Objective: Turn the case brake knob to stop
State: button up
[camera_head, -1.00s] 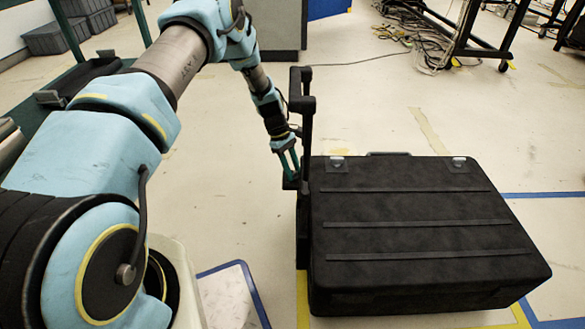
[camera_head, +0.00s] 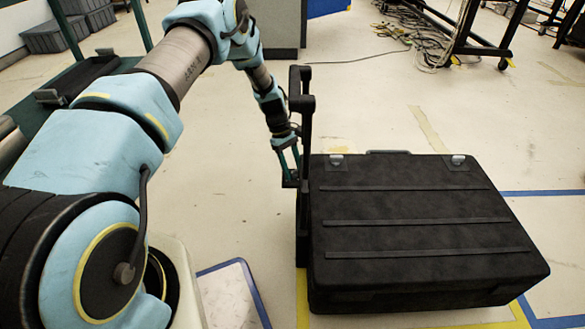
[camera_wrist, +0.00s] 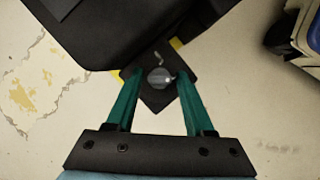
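The black case (camera_head: 420,236) lies on the floor in the right half of the head view, with an upright handle post (camera_head: 305,130) at its left side. In the wrist view the brake knob (camera_wrist: 160,78) is a small round grey knob on a dark plate (camera_wrist: 157,101). My gripper (camera_wrist: 158,76) has its two green fingers apart, one on each side of the knob, with a gap visible on both sides. Contact with the knob cannot be made out. In the head view my gripper (camera_head: 290,174) is just left of the handle post, and the knob is hidden.
Cables (camera_head: 415,40) and a wheeled dark frame (camera_head: 475,45) are at the back. Grey bins (camera_head: 55,38) stand at the far left. Yellow and blue tape marks the floor around the case. The floor behind the case is mostly clear.

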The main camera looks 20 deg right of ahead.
jog(key=shift+o, duration=0.8)
jog(key=p+v, duration=0.3)
jog(key=v, duration=0.8)
